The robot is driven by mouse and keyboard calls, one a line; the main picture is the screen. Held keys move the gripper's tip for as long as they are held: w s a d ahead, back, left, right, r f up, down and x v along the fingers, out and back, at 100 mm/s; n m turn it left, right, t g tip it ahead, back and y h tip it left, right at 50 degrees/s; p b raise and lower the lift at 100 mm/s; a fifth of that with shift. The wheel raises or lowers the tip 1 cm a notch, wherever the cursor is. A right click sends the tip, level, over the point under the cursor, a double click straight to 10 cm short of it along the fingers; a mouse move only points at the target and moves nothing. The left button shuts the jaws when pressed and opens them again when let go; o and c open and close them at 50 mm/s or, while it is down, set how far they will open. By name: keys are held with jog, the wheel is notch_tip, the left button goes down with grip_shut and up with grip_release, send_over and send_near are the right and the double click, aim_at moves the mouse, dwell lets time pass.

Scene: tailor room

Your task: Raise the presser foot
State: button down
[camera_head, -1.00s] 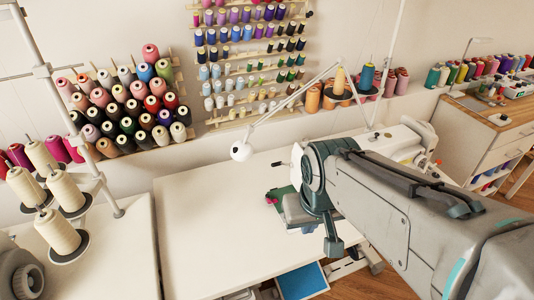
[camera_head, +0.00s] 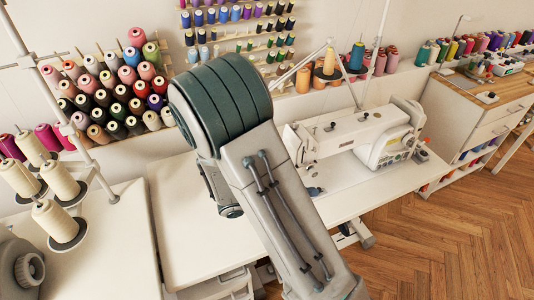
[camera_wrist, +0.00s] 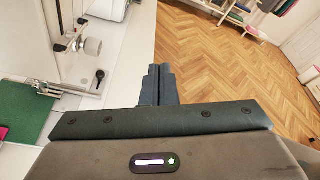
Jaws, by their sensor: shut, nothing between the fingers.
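The white sewing machine (camera_head: 355,135) stands on the white table to the right of my arm in the head view. My arm hides its needle end, and I cannot make out the presser foot there. In the wrist view, white machine parts show at the upper left, with a grey round knob (camera_wrist: 92,46) and a small black lever-like part (camera_wrist: 99,78). I cannot tell whether this part moves the presser foot. My gripper (camera_wrist: 158,72) is shut and empty, to the right of these parts and apart from them. My arm hides the gripper in the head view.
The white table (camera_head: 183,225) has clear room left of my arm. A green cloth (camera_wrist: 25,112) lies at the left of the wrist view. Thread cones (camera_head: 55,220) stand at the left. A thread rack (camera_head: 115,90) is behind. Open wooden floor (camera_head: 450,225) lies right.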

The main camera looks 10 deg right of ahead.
jog(key=w+a+f+n+t+y, duration=0.1)
jog(key=w+a+f+n+t, duration=0.1)
jog(key=n+t, duration=0.3)
jog(key=w+a+f+n+t+y, duration=0.1)
jog(key=w+a+f+n+t, duration=0.2)
jog(key=n, duration=0.6)
jog(key=w+a+f+n+t+y+p, duration=0.1)
jog(key=w+a+f+n+t, duration=0.1)
jog(key=w+a+n+t, duration=0.2)
jog(key=shift+a+f+n+t+y, duration=0.2)
jog(key=shift+a+n+t, duration=0.3)
jog(key=shift+n+t, duration=0.25)
jog(key=shift+a+f+n+t+y, duration=0.1)
jog(key=shift+a+n+t+y, duration=0.1)
jog(key=shift+a+n+t, duration=0.5)
jog(key=shift+d, duration=0.3)
jog(key=p+x, duration=0.2)
jog(key=x, duration=0.8)
jog(key=shift+d, duration=0.1)
jog(key=shift+w+a+r, duration=0.1)
jog(key=shift+w+r, duration=0.05)
jog(key=shift+w, duration=0.45)
jog(key=shift+w+a+r, duration=0.1)
jog(key=shift+w+a, duration=0.05)
jog(key=shift+w, duration=0.45)
jog(key=shift+w+a+p, duration=0.2)
jog(key=shift+w+p, duration=0.15)
jog(key=shift+w, duration=0.35)
